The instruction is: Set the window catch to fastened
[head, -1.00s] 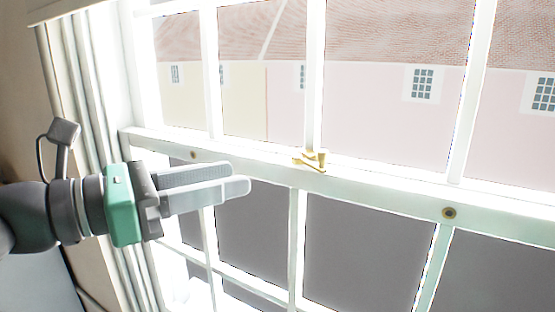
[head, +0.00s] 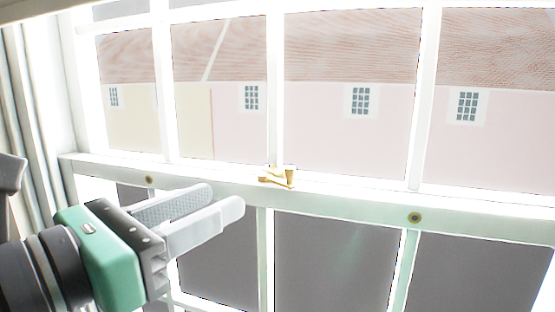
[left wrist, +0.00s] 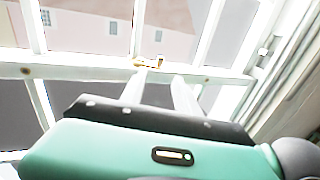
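The brass window catch (head: 278,177) sits on the white meeting rail (head: 340,196) of the sash window, near the middle of the head view. It also shows in the left wrist view (left wrist: 150,62), just beyond the fingertips. The catch is small here, and I cannot tell its exact setting. My left gripper (head: 226,198) is left of the catch and nearer to me, with its fingers pointing toward the rail. Its two pale fingers stand apart with nothing between them, as the left wrist view (left wrist: 159,75) shows. It appears clear of the catch. My right gripper is not in view.
Round brass fittings sit on the rail's front face, one at the left (head: 149,180) and one at the right (head: 415,218). Thin white glazing bars (head: 276,90) rise above the rail. The space before the right half of the window is clear.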

